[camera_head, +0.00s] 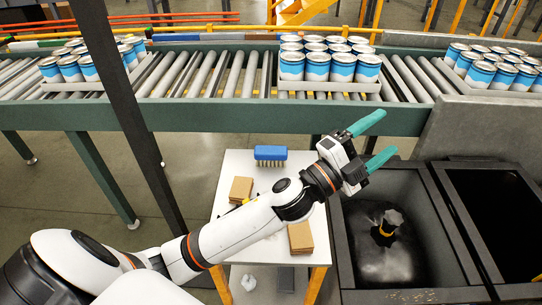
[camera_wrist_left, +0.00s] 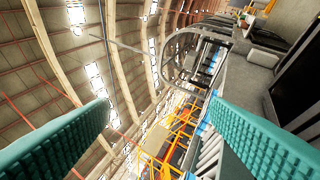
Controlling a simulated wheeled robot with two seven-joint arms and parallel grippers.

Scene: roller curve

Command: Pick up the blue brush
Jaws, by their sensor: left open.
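The blue brush (camera_head: 270,154) stands on the white table (camera_head: 235,165), its blue back up and its pale bristles down. My left gripper (camera_head: 382,141) is open and empty, to the right of the brush and apart from it, near the conveyor's front edge. Its teal fingers point to the right. In the left wrist view the open fingers (camera_wrist_left: 160,125) frame the roof and the conveyor area, and the brush is not in that view. My right gripper is in neither view.
A roller conveyor (camera_head: 230,115) with trays of blue and white cans (camera_head: 317,68) runs behind the table. Cardboard-coloured blocks (camera_head: 241,188) lie on the table. A dark bin (camera_head: 345,245) holding a black bag (camera_head: 385,255) stands right of the table. A dark post (camera_head: 135,125) rises at left.

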